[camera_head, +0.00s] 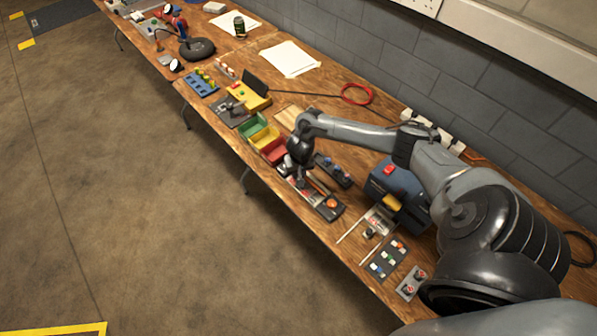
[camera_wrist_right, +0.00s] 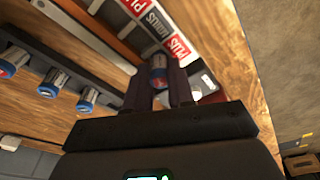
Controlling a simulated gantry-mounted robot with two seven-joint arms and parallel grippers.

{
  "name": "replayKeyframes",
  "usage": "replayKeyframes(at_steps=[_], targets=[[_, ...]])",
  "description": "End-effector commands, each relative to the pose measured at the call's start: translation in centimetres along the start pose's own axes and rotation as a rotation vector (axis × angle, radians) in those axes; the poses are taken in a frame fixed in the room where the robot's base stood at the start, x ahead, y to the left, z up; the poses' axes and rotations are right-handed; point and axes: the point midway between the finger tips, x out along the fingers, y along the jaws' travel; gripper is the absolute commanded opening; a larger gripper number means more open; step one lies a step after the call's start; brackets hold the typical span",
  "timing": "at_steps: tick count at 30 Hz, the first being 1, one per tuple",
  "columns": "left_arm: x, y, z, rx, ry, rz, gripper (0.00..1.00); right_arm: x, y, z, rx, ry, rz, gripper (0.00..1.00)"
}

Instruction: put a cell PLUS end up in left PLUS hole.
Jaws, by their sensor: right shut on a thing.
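My right gripper (camera_wrist_right: 158,88) is shut on a cell (camera_wrist_right: 158,72), which shows between its dark fingers. Which end of the cell faces up is not clear. Beside it is a label strip (camera_wrist_right: 155,27) reading PLUS, MINUS, PLUS, on the pit. The fingers are close to one PLUS label. The holes are not clearly visible. In the head view my right gripper (camera_head: 302,180) is over the pit (camera_head: 318,197), hiding part of it. Several silver and blue cells (camera_wrist_right: 50,82) stand in a dark rack (camera_head: 333,170) beside the pit. My left gripper is not in view.
Green, yellow and red bins (camera_head: 263,140) stand just left of the pit. An orange knob (camera_head: 331,203) is at the pit's near end. A blue box (camera_head: 397,192) stands to the right, with a small block tray (camera_head: 388,258) nearer. The bench's front edge is close.

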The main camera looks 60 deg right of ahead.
Motion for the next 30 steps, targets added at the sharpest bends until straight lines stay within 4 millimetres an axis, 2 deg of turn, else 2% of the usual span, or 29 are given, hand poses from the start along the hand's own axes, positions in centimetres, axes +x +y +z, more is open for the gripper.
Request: replayKeyframes(at_steps=[30], targets=[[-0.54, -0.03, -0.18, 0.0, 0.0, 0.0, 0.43, 0.6, -0.05, 0.11, 0.0, 0.0, -0.001, 0.0]])
